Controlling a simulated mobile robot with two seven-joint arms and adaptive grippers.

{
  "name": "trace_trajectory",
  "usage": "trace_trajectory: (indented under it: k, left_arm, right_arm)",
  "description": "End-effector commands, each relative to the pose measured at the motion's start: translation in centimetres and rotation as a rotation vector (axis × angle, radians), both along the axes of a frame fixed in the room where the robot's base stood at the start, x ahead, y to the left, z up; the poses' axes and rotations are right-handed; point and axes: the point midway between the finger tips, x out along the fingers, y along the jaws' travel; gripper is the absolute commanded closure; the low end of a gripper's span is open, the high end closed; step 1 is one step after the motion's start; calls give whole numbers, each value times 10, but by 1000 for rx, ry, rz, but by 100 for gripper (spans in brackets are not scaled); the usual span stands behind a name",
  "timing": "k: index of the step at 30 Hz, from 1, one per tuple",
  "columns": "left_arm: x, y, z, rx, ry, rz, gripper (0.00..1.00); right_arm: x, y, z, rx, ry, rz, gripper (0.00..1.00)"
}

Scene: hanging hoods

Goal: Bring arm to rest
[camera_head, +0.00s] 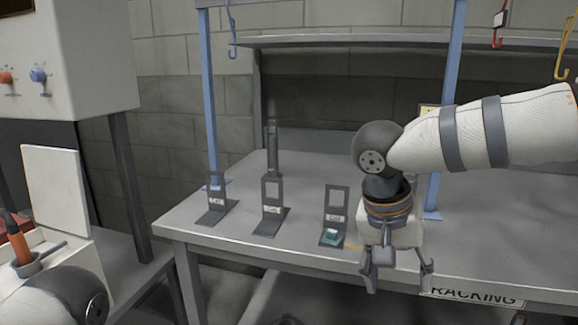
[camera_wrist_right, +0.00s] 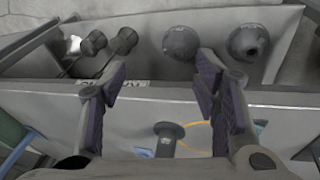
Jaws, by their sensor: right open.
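My right arm comes in from the right in the head view. My right gripper (camera_head: 399,280) points down in front of the grey table (camera_head: 300,254), near its front edge. Its two fingers are spread and nothing is between them. The right wrist view shows the same open fingers (camera_wrist_right: 160,78) with dark pads, above a grey container (camera_wrist_right: 40,75) with several dark round-headed tools in it. My left gripper is not visible.
Several small dark label stands (camera_head: 272,190) stand on the table; the one nearest my gripper has a small teal item (camera_head: 331,236) at its foot. Blue posts (camera_head: 209,100) rise from the table. Hooks (camera_head: 499,25) hang at the top right. A white cabinet (camera_head: 85,70) stands left.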

Motion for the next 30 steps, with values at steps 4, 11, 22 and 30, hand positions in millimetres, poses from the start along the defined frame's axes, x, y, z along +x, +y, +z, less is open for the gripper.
trace_trajectory:
  k: [4,11,22,30]
  left_arm:
    - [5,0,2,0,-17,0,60]
    - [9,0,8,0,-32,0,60]
    - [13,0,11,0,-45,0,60]
    - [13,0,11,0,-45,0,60]
  right_arm:
    - [-2,-43,-105,-235,-150,18,44]
    - [-125,-50,-274,-91,-191,326,44]
    - [-379,-53,-308,282,324,358,44]
    - [-392,-54,-305,299,359,348,44]
